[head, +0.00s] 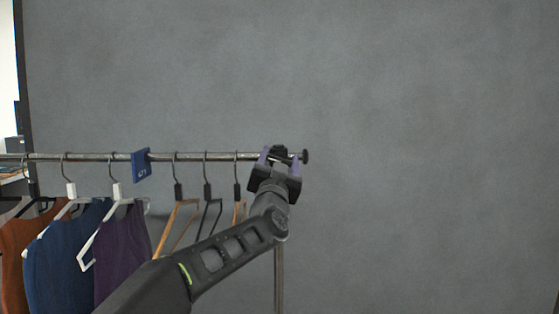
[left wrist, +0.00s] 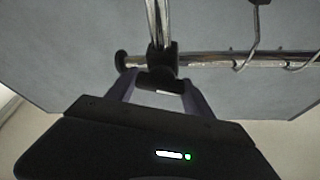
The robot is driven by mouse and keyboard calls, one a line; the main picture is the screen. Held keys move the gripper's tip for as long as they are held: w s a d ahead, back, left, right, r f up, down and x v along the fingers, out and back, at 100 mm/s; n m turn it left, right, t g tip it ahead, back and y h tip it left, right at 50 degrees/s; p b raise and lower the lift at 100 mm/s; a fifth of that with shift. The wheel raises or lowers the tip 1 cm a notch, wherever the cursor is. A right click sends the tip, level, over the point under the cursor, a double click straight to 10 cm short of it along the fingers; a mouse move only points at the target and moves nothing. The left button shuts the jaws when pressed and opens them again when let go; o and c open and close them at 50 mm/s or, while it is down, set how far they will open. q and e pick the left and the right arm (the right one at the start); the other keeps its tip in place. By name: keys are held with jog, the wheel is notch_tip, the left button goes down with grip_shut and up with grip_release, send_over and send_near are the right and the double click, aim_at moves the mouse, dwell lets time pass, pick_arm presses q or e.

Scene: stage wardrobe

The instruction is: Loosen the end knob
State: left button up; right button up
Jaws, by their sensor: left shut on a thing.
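A metal clothes rail (head: 100,156) runs across the left half of the head view. Near its right end sits a black joint (head: 279,152), also in the left wrist view (left wrist: 163,56), where the upright post (left wrist: 157,18) meets the rail. The end knob (left wrist: 160,80) is a dark piece at this joint, between my left fingers in the wrist view. My left gripper (head: 281,158) is shut on it, with one purple-grey finger on each side. In the head view the gripper mostly hides the knob. My right gripper is not in view.
A round black cap (head: 305,156) ends the rail just right of my left gripper. Empty hangers (head: 207,190), a blue tag (head: 141,165) and hanging garments (head: 70,250) are to the left. The space right of the rail is clear before a grey backdrop (head: 430,150).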

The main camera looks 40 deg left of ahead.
pick_arm(q)
jog(key=shift+d+n+y, duration=0.1)
jog(key=shift+n+y, duration=0.3)
jog(key=shift+n, duration=0.7)
jog(key=n+g+y, duration=0.1)
jog(key=n+y, duration=0.1)
jog(key=n, duration=0.1)
jog(key=shift+n+g, duration=0.3)
jog(key=o, duration=1.4)
jog(key=shift+c, duration=0.2)
jog(key=shift+s+d+f+b, duration=0.1)
jog(key=shift+s+f+b, duration=0.1)
jog(key=shift+s+b, duration=0.25)
jog(key=b+v, duration=0.2)
jog(key=v, duration=0.4)
jog(key=shift+s+d, duration=0.25)
jog(key=shift+f, duration=0.2)
